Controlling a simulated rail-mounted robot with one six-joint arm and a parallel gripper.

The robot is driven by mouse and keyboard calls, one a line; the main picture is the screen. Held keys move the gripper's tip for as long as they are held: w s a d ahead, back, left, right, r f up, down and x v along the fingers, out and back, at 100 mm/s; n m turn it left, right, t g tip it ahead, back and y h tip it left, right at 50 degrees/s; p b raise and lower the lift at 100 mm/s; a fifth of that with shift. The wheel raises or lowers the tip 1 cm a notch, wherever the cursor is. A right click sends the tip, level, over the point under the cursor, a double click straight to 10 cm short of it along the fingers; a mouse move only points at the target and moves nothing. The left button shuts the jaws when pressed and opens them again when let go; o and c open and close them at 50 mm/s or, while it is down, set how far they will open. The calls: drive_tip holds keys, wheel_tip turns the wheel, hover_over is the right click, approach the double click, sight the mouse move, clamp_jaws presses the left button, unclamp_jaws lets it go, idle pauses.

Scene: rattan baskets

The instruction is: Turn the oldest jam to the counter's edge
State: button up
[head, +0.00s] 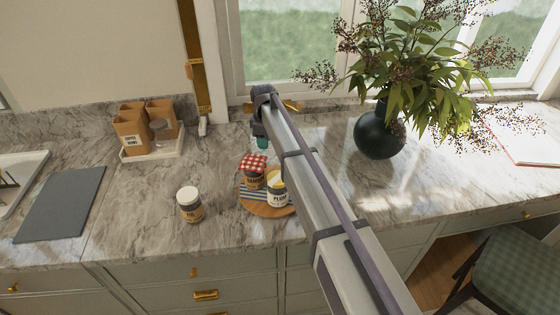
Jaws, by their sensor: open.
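A jar with a red checked lid (254,172) and a jar labelled PLUM (278,192) with a pale yellowish top stand close together on a round wooden board (264,208) with a striped blue patch. A third jar with a white lid (189,206), its label perhaps FIG, stands alone on the counter to the left, nearer the front edge. No dates are readable on the jars. My gripper (262,142) is small in view, open and empty, behind and above the checked-lid jar. My arm hides the board's right side.
A dark vase with leafy branches (379,136) stands right of my arm. A tray (153,153) with brown boxes and a glass jar is at back left, a grey mat (62,204) at left. The front edge (150,257) is clear around the white-lidded jar.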

drive_tip(key=f+b, duration=1.1)
drive_tip(key=shift+a, duration=0.4)
drive_tip(key=shift+r, duration=0.1)
clamp_jaws()
